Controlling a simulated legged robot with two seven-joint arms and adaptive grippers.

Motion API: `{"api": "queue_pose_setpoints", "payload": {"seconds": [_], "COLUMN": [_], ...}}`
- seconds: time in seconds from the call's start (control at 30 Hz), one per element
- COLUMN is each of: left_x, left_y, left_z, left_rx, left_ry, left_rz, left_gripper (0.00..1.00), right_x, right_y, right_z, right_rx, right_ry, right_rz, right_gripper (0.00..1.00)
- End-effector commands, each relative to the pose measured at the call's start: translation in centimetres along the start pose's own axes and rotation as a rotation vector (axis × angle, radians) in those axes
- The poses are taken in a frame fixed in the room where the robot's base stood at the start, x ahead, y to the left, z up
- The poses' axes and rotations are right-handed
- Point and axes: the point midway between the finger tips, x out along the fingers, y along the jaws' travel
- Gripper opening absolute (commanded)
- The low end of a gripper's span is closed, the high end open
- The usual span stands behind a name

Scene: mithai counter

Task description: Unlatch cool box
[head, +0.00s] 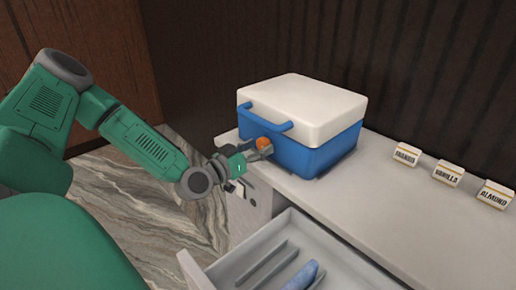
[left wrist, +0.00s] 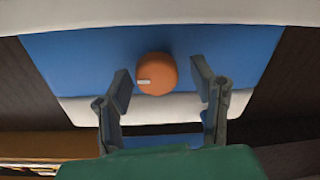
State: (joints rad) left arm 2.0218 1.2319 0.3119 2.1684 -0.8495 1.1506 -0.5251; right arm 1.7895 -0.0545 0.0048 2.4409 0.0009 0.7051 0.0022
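The cool box (head: 300,150) has a blue body, a white lid (head: 310,105) and a blue handle (head: 265,122), and stands on the counter with the lid down. An orange round latch knob (head: 263,143) with a small white mark is on its front face; the knob also shows in the left wrist view (left wrist: 157,74). My left gripper (head: 258,150) is at the knob. In the left wrist view its two fingers (left wrist: 161,92) are apart, one to each side of the knob, with gaps visible. My right gripper is in neither view.
The white counter (head: 375,200) holds small label blocks reading Vanilla (head: 448,173) and Almond (head: 494,195), with another at left (head: 407,155). An open drawer (head: 245,268) below the counter front holds a blue item (head: 301,276). A dark ribbed wall stands behind.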

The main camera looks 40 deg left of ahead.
Motion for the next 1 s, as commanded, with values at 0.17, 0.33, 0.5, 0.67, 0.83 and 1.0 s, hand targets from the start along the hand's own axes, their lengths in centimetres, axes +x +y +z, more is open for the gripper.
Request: {"api": "queue_pose_setpoints", "payload": {"seconds": [0.17, 0.33, 0.5, 0.67, 0.83, 1.0], "left_x": [0.01, 0.00, -0.01, -0.02, 0.00, -0.01], "left_y": [0.08, 0.05, 0.02, -0.01, -0.03, -0.06], "left_z": [-0.02, 0.00, 0.01, 0.03, 0.01, 0.02], "left_rx": [0.001, -0.004, -0.042, -0.124, -0.261, -0.422], "left_ry": [0.000, 0.000, -0.002, -0.007, -0.014, -0.022], "left_rz": [0.000, 0.000, 0.000, -0.001, -0.003, -0.005], "left_gripper": [0.07, 0.08, 0.08, 0.08, 0.08, 0.08], "right_x": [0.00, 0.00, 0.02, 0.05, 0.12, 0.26], "right_y": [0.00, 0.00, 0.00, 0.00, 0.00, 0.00], "right_z": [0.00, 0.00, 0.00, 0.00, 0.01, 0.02], "right_rx": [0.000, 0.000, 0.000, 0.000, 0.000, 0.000], "right_ry": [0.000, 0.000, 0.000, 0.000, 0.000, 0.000], "right_rz": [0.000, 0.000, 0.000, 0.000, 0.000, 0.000], "right_gripper": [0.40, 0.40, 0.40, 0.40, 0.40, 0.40]}}
